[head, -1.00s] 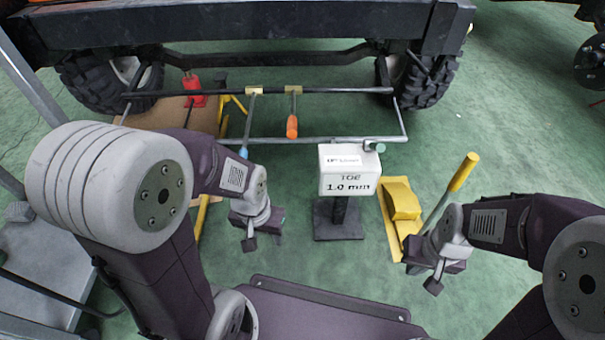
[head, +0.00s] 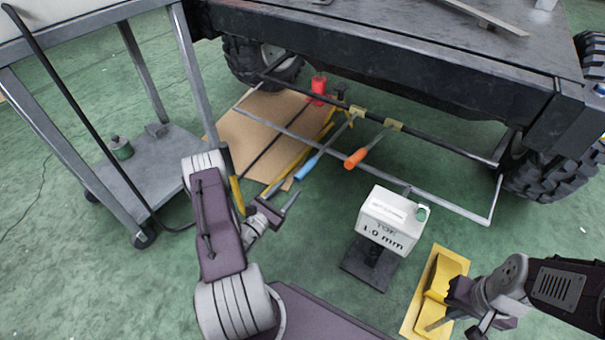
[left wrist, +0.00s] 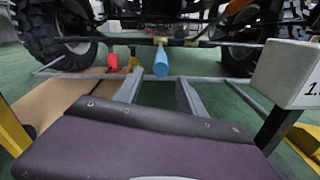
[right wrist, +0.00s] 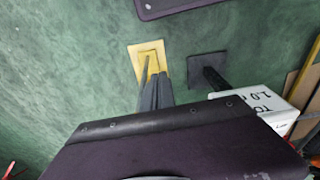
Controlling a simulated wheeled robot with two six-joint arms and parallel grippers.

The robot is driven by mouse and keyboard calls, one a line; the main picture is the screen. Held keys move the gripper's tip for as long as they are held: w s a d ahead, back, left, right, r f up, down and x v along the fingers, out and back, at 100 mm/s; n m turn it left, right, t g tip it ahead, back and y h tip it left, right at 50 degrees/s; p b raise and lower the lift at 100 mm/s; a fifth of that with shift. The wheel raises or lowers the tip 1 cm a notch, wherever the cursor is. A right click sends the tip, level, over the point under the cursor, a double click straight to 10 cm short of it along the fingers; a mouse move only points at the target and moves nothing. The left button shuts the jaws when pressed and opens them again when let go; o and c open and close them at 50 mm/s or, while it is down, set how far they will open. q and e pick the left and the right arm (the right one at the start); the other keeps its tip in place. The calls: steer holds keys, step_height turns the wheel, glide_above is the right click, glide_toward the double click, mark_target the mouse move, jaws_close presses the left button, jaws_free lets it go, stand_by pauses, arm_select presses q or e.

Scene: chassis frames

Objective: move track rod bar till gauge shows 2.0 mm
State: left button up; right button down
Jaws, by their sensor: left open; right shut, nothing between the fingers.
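The dark track rod bar (head: 440,143) runs between the two wheels under the chassis front. Brass-coloured pieces (head: 357,112) on it carry a blue-handled tool (head: 308,166) and an orange-handled tool (head: 356,159). The white gauge box (head: 388,222) reads "TOE 1.0 mm" and stands on a dark post. My left gripper (head: 281,202) is open and empty, below and apart from the blue handle. In the left wrist view the blue handle (left wrist: 161,61) shows beyond and between the fingers. My right gripper (right wrist: 157,84) is shut and empty near the yellow block.
A grey thin frame (head: 450,207) lies in front of the rod, by the gauge. A yellow block on a plate (head: 436,284) is right of the gauge. A cardboard sheet (head: 240,140) and red jack (head: 318,88) are at left. A metal cart (head: 155,185) stands far left.

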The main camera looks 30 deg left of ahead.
mark_target(303, 173)
arm_select(q)
steer(key=w+b, duration=0.4)
steer(key=w, duration=0.1)
steer(key=w+b, duration=0.1)
steer(key=w, duration=0.2)
steer(key=shift+d+f+b, duration=0.15)
steer(key=shift+d+b, duration=0.2)
steer(key=shift+b, duration=0.05)
steer(key=shift+w+r, duration=0.2)
steer(key=shift+w, duration=0.35)
jaws_close()
stand_by(0.4)
